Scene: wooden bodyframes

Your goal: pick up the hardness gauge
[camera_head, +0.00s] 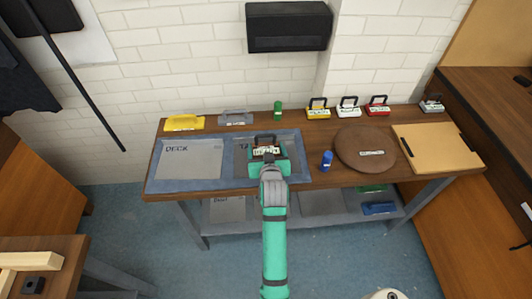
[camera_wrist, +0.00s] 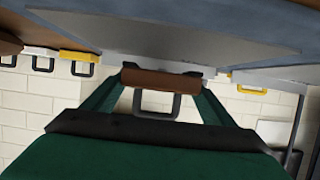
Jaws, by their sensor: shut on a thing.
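My gripper (camera_head: 267,162), with green fingers, reaches over the right part of the blue-grey mat on the bench. It is shut on a small block with a black loop handle and a white label (camera_head: 265,151), apparently the hardness gauge. The label is too small to read. In the wrist view my gripper (camera_wrist: 160,88) has a finger on each side of the brown block (camera_wrist: 160,81), and its dark handle shows beyond it. Whether the block touches the mat cannot be told.
The mat (camera_head: 230,187) bears a grey panel marked DECK (camera_head: 188,160). Yellow (camera_head: 318,112), white (camera_head: 348,112) and red (camera_head: 377,110) handled blocks stand along the back. A blue cylinder (camera_head: 326,161), a round brown disc (camera_head: 365,150) and a tan board (camera_head: 437,148) lie to the right.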

